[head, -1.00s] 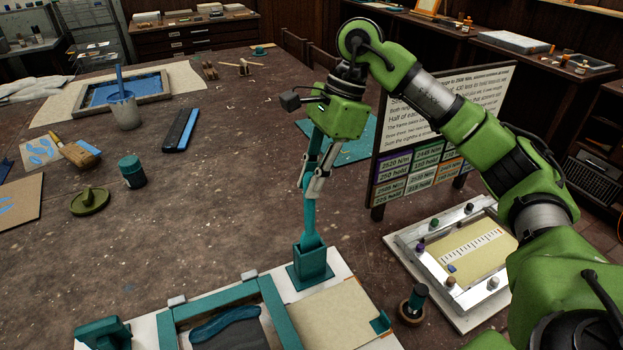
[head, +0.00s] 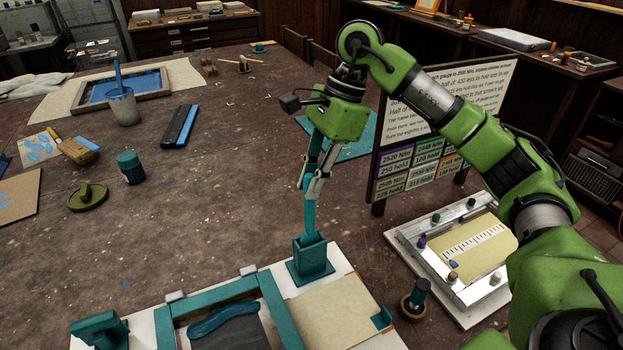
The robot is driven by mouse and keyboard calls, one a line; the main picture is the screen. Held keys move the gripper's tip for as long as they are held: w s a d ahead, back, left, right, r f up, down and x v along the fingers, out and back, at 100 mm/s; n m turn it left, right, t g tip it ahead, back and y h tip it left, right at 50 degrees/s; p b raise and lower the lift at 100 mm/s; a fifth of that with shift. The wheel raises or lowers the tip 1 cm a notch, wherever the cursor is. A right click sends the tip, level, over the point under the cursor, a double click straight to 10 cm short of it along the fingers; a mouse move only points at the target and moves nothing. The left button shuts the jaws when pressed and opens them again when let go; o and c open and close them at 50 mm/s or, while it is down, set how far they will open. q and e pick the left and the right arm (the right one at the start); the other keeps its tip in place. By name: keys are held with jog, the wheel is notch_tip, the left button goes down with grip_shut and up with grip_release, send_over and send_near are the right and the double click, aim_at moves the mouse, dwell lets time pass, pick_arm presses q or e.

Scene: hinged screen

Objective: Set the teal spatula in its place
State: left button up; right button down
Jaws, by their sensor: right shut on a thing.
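The teal spatula (head: 311,218) stands almost upright in the head view, with its lower end inside the square teal holder (head: 310,262) on the white board. My right gripper (head: 314,185) is shut on the upper part of the spatula, above the holder. The green gripper body hides some of the spatula's top. The holder's walls hide the spatula's lower end, so I cannot tell whether it touches the bottom. My left gripper is not in view.
A teal frame (head: 272,307) with teal ink lies left of the holder, beside a beige sheet (head: 333,312). A sign panel (head: 440,115) stands behind my right arm. A silver frame (head: 405,237) lies to the right. The brown table's middle is largely clear.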

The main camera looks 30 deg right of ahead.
jog(key=shift+f+b, duration=1.85)
jog(key=shift+f, duration=0.65)
jog(key=c, duration=1.9)
grip_release()
jog(key=v, duration=1.2)
jog(key=shift+r, duration=0.1)
